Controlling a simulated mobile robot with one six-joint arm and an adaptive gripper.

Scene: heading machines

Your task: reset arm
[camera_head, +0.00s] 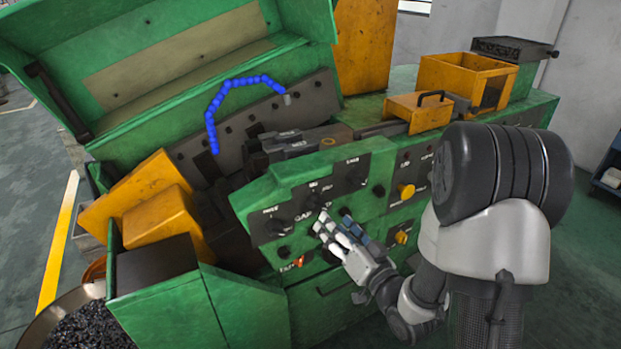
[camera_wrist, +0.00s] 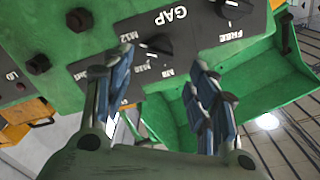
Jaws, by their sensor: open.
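My gripper (camera_head: 336,228) is in front of the green machine's control panel (camera_head: 296,204), with its fingertips close to the knobs. In the wrist view, my gripper (camera_wrist: 162,82) is open, with its two fingers spread apart and nothing between them. A black selector knob (camera_wrist: 158,44) under the label GAP shows just beyond the gap between the fingers. I cannot tell whether a fingertip touches the panel. My arm (camera_head: 494,215) comes in from the right and partly covers the machine.
The machine's green lid (camera_head: 170,50) stands open at the upper left. A yellow knob (camera_head: 406,191) sits on the panel near my arm. Yellow boxes (camera_head: 466,80) stand on top. A round bin (camera_head: 85,320) of dark parts is at the lower left. Floor is clear at the lower right.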

